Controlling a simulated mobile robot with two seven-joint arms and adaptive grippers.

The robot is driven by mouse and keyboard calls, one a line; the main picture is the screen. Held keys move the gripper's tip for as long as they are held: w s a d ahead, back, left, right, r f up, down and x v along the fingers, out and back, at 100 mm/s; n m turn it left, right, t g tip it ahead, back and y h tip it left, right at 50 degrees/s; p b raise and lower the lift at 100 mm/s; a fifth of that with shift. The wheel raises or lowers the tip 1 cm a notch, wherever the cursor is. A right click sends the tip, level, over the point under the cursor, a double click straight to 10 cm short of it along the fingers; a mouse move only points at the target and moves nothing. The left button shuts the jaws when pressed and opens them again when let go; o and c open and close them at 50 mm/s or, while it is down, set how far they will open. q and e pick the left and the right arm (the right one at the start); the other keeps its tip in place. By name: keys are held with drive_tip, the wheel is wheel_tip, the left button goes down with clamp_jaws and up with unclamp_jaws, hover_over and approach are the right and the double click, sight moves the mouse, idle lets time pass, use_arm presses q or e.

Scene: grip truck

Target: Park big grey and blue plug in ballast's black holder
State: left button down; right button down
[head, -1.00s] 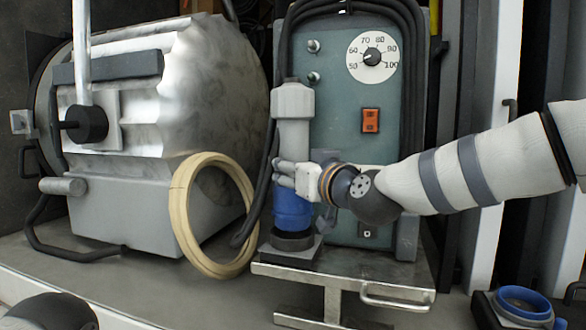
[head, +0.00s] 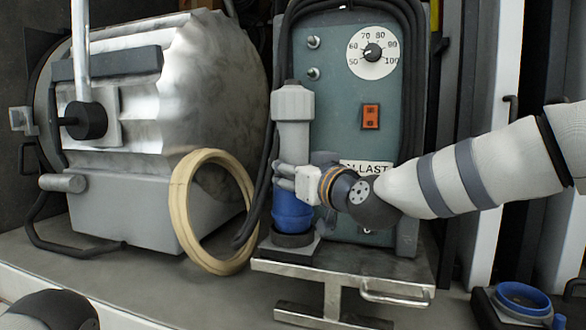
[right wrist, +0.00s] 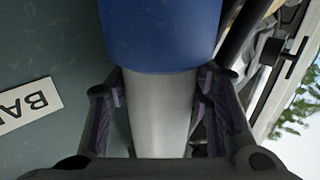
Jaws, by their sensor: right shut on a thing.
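The big plug (head: 293,135) stands upright at the left front of the ballast (head: 335,110), grey above and blue below. Its blue lower end meets the black holder (head: 292,240) on the ballast's front ledge; how deep it sits inside I cannot tell. My right gripper (head: 290,178) comes in from the right and is shut around the plug's middle. In the right wrist view my right gripper's fingers (right wrist: 160,110) flank the grey part, with the blue part (right wrist: 160,35) at the top of the picture. My left gripper is not in view.
A large silver lamp (head: 200,90) stands at the left, with a cream cable coil (head: 180,215) leaning before it. Black cables hang around the ballast. A metal handle (head: 395,298) juts out below. A blue-ringed connector (head: 525,297) lies at lower right.

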drive_tip(key=shift+f, duration=1)
idle(0.3)
drive_tip(key=c, duration=0.7)
unclamp_jaws()
drive_tip(key=shift+o, duration=0.5)
drive_tip(key=shift+f, duration=0.25)
drive_tip(key=shift+o, duration=1.1)
drive_tip(key=shift+r, duration=0.15)
drive_tip(key=shift+r, duration=2.45)
